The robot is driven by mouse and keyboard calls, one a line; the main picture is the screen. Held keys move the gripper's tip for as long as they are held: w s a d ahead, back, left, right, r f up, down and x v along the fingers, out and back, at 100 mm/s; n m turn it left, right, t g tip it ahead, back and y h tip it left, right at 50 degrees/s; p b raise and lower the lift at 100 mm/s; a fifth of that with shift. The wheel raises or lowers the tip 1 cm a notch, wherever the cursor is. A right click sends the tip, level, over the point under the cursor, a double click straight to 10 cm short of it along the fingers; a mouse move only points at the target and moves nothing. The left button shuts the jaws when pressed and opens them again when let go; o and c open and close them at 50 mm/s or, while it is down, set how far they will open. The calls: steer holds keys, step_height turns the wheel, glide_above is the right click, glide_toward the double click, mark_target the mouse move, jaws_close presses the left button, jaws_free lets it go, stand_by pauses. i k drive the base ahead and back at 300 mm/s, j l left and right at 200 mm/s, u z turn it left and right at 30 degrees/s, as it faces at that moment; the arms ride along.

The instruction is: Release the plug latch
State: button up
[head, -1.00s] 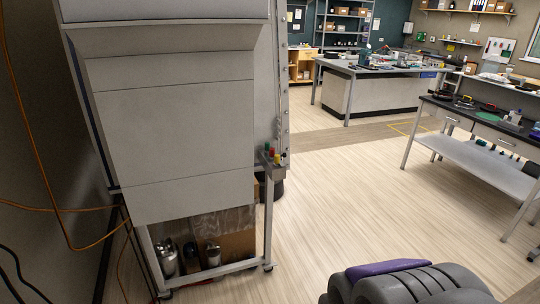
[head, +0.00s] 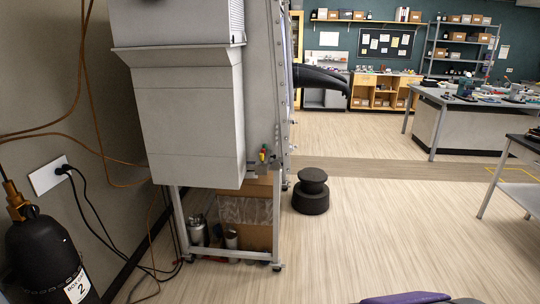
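No plug latch can be made out. A white wall plate (head: 49,175) is on the wall at the left, with a black plug (head: 63,169) in it and black cords running down. A tall grey cabinet (head: 190,120) on a wheeled metal frame stands left of centre, with a black glove (head: 320,80) sticking out from its far right side. Small red, yellow and green parts (head: 264,153) sit on a bracket at its right edge. My gripper is not in view; only a purple and grey part of my own body shows at the bottom right.
A black gas cylinder (head: 45,250) stands at the lower left. Orange and black cables hang along the wall to the floor. A dark round stool (head: 312,192) stands right of the cabinet. The floor (head: 390,220) at the centre right is clear; benches stand farther right.

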mark_target(268, 156)
steer(key=k+l+u, duration=0.15)
steer(key=l, duration=0.2)
steer(key=i+j, duration=0.3)
steer(key=i, duration=0.25)
steer(key=i+j, duration=0.25)
steer(key=i, duration=0.25)
steer(key=i+j, duration=0.3)
steer(key=i, duration=0.25)
steer(key=i+j, duration=0.3)
steer(key=i, duration=0.2)
